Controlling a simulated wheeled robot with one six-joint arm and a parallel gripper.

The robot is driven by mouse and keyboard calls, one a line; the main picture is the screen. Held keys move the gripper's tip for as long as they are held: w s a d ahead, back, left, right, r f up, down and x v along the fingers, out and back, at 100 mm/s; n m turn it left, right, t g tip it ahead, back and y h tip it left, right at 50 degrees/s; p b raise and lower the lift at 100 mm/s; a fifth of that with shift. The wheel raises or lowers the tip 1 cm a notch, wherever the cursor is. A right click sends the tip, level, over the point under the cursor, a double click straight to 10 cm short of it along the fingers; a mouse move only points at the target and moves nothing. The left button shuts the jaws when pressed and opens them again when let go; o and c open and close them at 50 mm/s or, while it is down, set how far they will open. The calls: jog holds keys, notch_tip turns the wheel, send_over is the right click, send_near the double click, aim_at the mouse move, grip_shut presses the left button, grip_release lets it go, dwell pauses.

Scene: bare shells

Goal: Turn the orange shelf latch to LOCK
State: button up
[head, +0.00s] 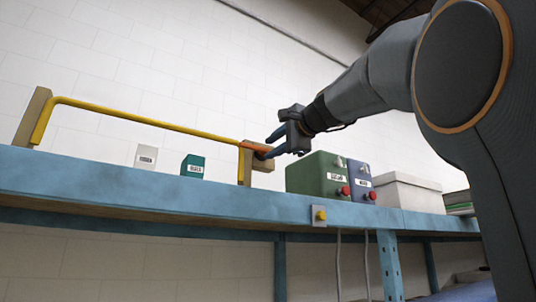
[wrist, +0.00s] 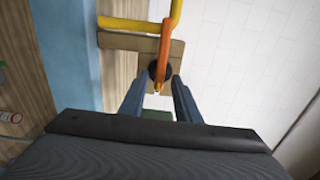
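The orange latch (wrist: 165,45) is a slim bar on a dark round pivot (wrist: 151,70), fixed to a wooden block (wrist: 119,42). In the wrist view its upper end crosses the yellow bar (wrist: 125,23). In the head view the latch (head: 257,149) is small and partly hidden by my fingers. My gripper (wrist: 160,83) is open, with blue fingers on either side of the latch's lower end. In the head view my gripper (head: 271,146) reaches in from the right, close to the block. I cannot tell whether the fingers touch the latch. No LOCK marking is readable.
The blue shelf (head: 130,188) carries a white box (head: 146,156), a teal box (head: 193,166), green (head: 310,173) and blue-violet (head: 355,175) boxes with red knobs, and a lidded grey bin (head: 407,193). The yellow rail (head: 140,119) runs above the shelf's left part.

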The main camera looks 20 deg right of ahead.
jog(key=s, duration=0.2)
jog(key=s+d+b, duration=0.1)
jog(key=s, duration=0.1)
jog(key=shift+s+b, duration=0.3)
jog(key=shift+s, duration=0.05)
